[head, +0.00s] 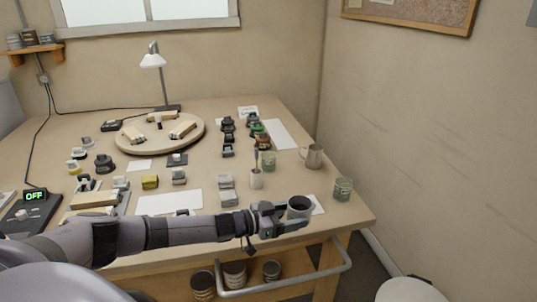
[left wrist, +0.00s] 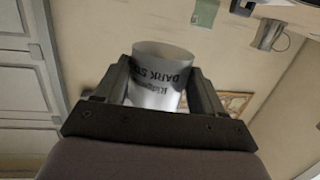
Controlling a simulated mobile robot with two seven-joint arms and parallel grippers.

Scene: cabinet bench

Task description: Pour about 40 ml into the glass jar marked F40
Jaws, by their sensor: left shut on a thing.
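My left gripper (head: 286,217) is shut on a light can (head: 299,205) near the front right corner of the bench. The can's mouth shows dark in the head view. In the left wrist view the can (left wrist: 160,80) sits between both fingers, with partly readable lettering that includes "DARK". A greenish glass jar (head: 343,189) with small markings stands to the right of the can, near the bench's right edge, apart from it. A second greenish jar (head: 268,162) stands farther back. I cannot read F40 on either jar. My right gripper is not in view.
A metal jug (head: 313,157) stands behind the right-hand jar. A white cup (head: 256,180) with a brush stands behind my left gripper. A round board (head: 159,146) and several small blocks fill the left and middle. A rail (head: 335,268) runs below the front edge.

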